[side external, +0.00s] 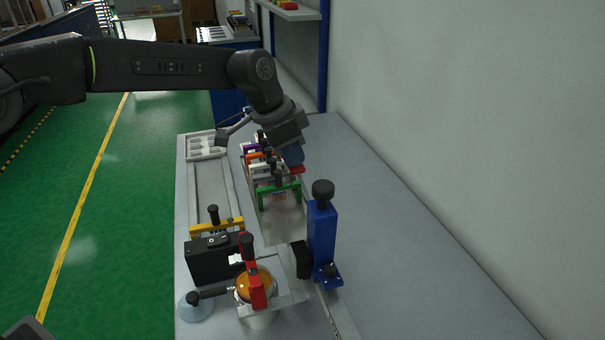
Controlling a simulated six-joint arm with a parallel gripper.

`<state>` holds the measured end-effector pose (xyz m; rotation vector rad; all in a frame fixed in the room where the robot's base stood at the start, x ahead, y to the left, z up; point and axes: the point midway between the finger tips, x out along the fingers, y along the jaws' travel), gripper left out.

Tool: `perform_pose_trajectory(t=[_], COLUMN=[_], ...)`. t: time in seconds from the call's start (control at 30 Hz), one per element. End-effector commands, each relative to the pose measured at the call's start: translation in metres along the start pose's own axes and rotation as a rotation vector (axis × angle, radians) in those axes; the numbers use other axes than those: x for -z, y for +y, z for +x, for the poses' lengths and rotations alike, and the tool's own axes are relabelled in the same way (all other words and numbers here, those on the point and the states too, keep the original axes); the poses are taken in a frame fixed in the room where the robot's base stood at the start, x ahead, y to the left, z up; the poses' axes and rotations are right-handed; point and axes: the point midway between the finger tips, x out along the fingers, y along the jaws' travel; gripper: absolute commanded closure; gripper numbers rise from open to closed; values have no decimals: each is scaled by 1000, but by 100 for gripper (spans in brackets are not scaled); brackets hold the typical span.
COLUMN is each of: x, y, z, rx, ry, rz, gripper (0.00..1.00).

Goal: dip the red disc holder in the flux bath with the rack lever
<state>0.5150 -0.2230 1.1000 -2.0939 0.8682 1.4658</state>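The red disc holder (257,291), with a black knob on top, is at the round flux bath (243,291) near the front. Amber liquid shows around it. I cannot tell how deep its lower end sits. The rack lever (208,294), a dark handle, sticks out to the left of the bath. My gripper (294,162) is well behind the bath, above the far row of holders and apart from the red holder. A blue part and a small red part show at its end. Its fingers are too small and covered to read.
A green holder (279,188) and several other coloured holders stand in a row below my gripper. A yellow holder (215,228) is behind a black box (213,262). A blue post (322,235) with a black knob stands right of the bath. The right bench (420,270) is clear.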

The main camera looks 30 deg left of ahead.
Motion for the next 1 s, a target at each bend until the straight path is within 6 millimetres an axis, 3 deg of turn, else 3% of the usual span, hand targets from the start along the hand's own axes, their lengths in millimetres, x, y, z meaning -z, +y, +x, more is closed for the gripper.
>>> perform_pose_trajectory(t=[1.0], x=[19], y=[0], z=[-51], rx=[1], ry=[2], rz=[-1], gripper=[100])
